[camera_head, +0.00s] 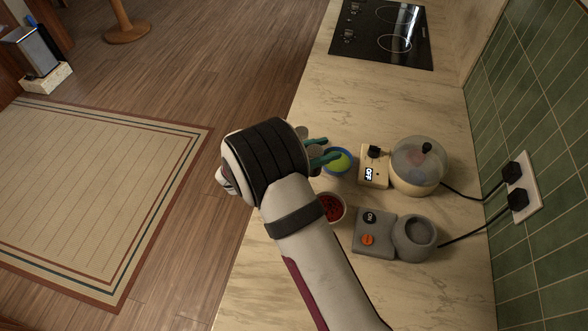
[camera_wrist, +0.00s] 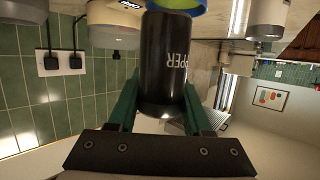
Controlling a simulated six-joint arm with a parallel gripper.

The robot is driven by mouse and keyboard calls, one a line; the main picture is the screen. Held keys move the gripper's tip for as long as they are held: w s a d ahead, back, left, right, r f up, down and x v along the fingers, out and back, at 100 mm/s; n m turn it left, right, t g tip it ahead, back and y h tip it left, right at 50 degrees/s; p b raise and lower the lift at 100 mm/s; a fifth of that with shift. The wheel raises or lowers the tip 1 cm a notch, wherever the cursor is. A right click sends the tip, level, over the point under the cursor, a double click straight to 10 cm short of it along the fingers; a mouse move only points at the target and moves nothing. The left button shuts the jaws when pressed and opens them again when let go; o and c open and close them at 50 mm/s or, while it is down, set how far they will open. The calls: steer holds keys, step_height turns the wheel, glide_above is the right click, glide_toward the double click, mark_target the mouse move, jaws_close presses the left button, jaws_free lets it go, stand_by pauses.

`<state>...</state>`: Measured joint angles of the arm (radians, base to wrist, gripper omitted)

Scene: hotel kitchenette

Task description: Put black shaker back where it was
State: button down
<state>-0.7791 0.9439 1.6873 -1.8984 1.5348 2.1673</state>
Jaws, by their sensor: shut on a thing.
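The black shaker (camera_wrist: 165,60), with white lettering that reads "PPER", is between the green fingers of my gripper (camera_wrist: 160,98) in the wrist view. My gripper is shut on it. In the head view my gripper (camera_head: 322,150) is over the counter, its teal fingertips pointing right beside a blue bowl with yellow-green contents (camera_head: 339,161). The shaker is hidden behind my wrist there. In the wrist view the far end of the shaker overlaps the rim of the blue bowl (camera_wrist: 190,11); I cannot tell whether they touch.
A bowl with red contents (camera_head: 331,207) is near my forearm. Right of the bowls are a beige appliance with a clear dome (camera_head: 416,165), marked OFF, and a grey appliance (camera_head: 375,232), marked ON. A black cooktop (camera_head: 385,32) lies farther back, with bare counter (camera_head: 340,105) before it.

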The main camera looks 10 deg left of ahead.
steer(key=a+f, duration=0.6)
steer(key=f, duration=0.1)
steer(key=shift+w+a+f, duration=0.1)
steer(key=shift+w+a, duration=0.2)
steer(key=shift+w, duration=0.05)
steer(key=shift+f, duration=0.4)
steer(key=shift+f, duration=0.15)
steer(key=shift+c, duration=1.7)
jaws_free()
